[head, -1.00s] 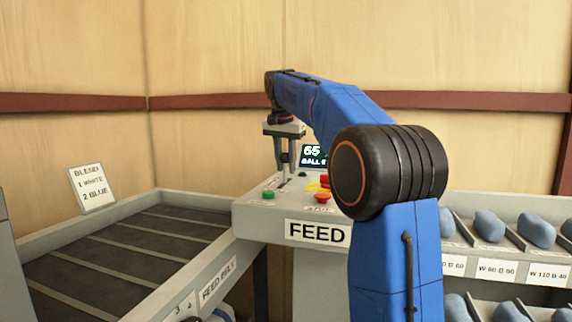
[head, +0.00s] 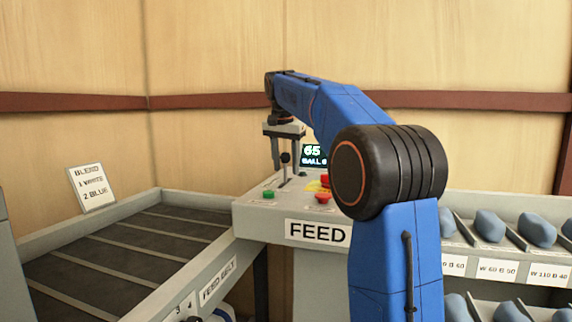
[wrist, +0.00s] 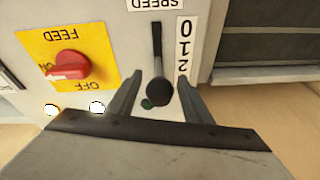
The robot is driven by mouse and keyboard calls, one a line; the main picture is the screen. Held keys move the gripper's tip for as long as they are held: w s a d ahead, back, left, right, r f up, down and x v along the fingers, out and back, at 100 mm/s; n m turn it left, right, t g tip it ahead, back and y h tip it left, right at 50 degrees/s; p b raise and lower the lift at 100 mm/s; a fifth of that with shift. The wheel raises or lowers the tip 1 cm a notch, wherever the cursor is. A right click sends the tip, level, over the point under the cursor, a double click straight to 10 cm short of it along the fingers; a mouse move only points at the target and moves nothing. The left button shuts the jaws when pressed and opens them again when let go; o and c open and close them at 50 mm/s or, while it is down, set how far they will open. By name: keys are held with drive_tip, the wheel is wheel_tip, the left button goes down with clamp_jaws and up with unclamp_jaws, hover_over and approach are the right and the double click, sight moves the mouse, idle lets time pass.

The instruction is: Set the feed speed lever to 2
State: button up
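The feed speed lever has a round black knob (wrist: 158,92) on a thin stem. In the wrist view, its dark slot runs beside the scale strip (wrist: 185,48) marked 0, 1, 2, and the knob appears at the 2 end. The stem's foot is hidden under the knob. My gripper (wrist: 159,80) is open, with one finger on each side of the knob and visible gaps to it. In the head view, my gripper (head: 287,158) points down over the feed console (head: 250,215), with the knob (head: 285,158) between its spread fingers.
A red rotary feed switch (wrist: 68,66) sits on a yellow plate beside the lever. A green button (head: 268,194) and red button (head: 322,197) are near the console front. A display (head: 313,154) reads 65. The feed belt (head: 130,245) lies to the left.

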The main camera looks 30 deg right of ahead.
drive_tip(key=shift+r, duration=0.1)
drive_tip(key=v, duration=1.7)
drive_tip(key=shift+s+r, duration=0.1)
drive_tip(key=shift+s, duration=0.05)
